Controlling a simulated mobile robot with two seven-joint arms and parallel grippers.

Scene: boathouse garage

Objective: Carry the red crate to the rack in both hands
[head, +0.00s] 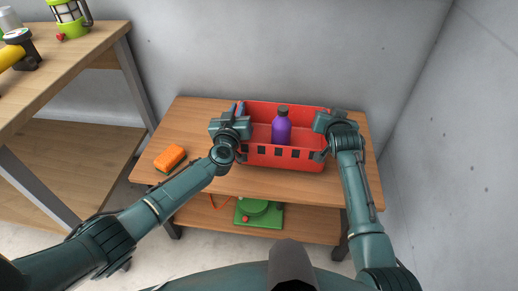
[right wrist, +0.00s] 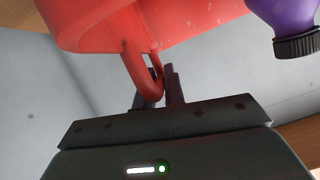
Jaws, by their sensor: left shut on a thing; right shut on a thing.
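The red crate (head: 281,163) is at the top of a low two-level wooden stand (head: 205,112), with a row of dark square holes along its front wall. I cannot tell whether it rests on the top or hangs just above it. A purple bottle (head: 281,130) with a dark cap stands inside it. My left gripper (head: 238,110) is shut at the crate's left end; its hold is partly hidden. My right gripper (head: 323,122) is at the right end. In the right wrist view its fingers (right wrist: 161,85) close on a red loop handle (right wrist: 142,72) of the crate.
An orange sponge (head: 170,157) lies left of the crate. A green object (head: 260,213) sits on the stand's lower shelf. A taller wooden workbench (head: 85,45) at left carries a green lantern (head: 70,18) and a yellow-handled tool (head: 14,52). Concrete walls close off the back and right.

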